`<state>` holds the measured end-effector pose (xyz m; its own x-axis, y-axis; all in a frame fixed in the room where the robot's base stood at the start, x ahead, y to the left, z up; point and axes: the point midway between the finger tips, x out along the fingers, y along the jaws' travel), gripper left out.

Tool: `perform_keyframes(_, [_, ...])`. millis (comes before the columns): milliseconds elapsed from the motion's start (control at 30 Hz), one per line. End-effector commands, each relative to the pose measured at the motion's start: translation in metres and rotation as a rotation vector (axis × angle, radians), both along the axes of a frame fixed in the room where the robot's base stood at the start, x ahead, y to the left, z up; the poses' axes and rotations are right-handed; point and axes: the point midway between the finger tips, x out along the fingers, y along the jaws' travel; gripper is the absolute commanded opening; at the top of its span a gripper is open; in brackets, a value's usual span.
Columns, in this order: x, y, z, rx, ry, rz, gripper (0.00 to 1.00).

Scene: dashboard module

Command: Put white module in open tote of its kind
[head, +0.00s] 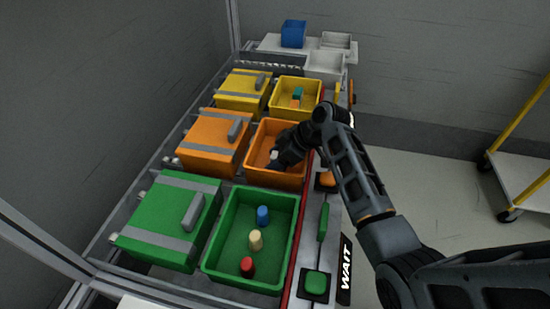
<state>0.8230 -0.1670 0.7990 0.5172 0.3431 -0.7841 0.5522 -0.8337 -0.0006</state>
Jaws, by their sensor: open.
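My gripper (276,163) is over and partly inside the open orange tote (254,137). It is open. A small white module (274,155) shows at the gripper's fingers in this tote; its shape is partly hidden, and I cannot tell whether the fingers touch it. The open green tote (210,252) in front holds upright round modules: blue (263,215), cream (255,239) and red (247,266). The open yellow tote (311,87) behind holds a teal block (297,92) and an orange block (295,103).
Closed green (160,207), orange (206,143) and yellow (240,88) totes stand to the left. A panel with a green button (316,283) and a WAIT sign (345,268) runs along the right. White trays (327,66) and a blue box (293,33) are at the back.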

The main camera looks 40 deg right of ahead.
Motion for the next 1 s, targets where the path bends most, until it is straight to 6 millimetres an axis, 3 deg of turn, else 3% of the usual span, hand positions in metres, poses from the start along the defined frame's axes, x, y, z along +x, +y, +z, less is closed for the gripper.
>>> perform_keyframes(267, [-0.004,-0.003,0.008,0.0,-0.001,-0.001,0.66])
perform_keyframes(700, [-0.047,-0.032,0.074,-0.002,-0.002,-0.001,0.66])
perform_keyframes(1000, [-0.061,-0.041,0.095,0.0,-0.001,-0.001,0.66])
